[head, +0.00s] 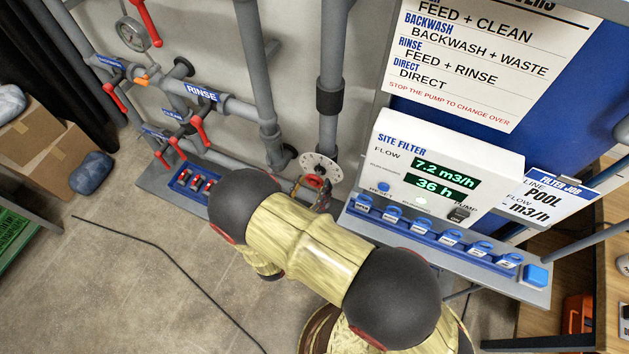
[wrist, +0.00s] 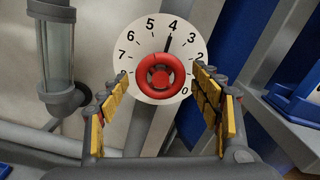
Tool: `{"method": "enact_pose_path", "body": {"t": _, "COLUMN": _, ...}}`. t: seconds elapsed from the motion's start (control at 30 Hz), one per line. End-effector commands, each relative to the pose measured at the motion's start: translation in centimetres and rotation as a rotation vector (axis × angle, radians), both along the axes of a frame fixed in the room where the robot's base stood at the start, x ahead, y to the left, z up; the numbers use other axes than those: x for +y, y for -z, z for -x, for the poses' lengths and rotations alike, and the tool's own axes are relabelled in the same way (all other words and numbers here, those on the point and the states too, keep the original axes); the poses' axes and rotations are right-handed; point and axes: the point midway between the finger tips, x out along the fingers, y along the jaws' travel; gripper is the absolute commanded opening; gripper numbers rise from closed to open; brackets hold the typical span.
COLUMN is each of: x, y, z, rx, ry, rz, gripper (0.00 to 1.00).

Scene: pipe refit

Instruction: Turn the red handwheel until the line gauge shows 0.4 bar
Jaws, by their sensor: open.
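The red handwheel (wrist: 160,75) sits at the centre of a white numbered dial (wrist: 130,45) in the wrist view. In the head view the handwheel (head: 315,181) shows small below the dial plate (head: 321,163), partly hidden by my gripper. A round gauge (head: 132,35) hangs on the pipes at the upper left of the head view. Its reading is too small to tell.
The site filter panel (head: 450,160) with its switch shelf (head: 425,236) stands close to the right of my arm. Grey pipes (head: 258,75) and red valve levers (head: 200,131) lie left. In the wrist view a clear tube (wrist: 58,55) stands left of the dial.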

Motion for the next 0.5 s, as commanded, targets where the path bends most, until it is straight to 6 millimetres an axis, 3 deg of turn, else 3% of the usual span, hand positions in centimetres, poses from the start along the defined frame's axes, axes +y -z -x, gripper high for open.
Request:
{"method": "enact_pose_path", "body": {"t": 0.3, "x": 2.1, "y": 0.0, "z": 5.6, "rx": 0.000, "ry": -0.006, "rz": 0.000, "gripper": 0.64}}
{"method": "enact_pose_path", "body": {"t": 0.5, "x": 3.0, "y": 0.0, "z": 8.3, "rx": 0.000, "ry": -0.003, "rz": 0.000, "gripper": 0.64}}
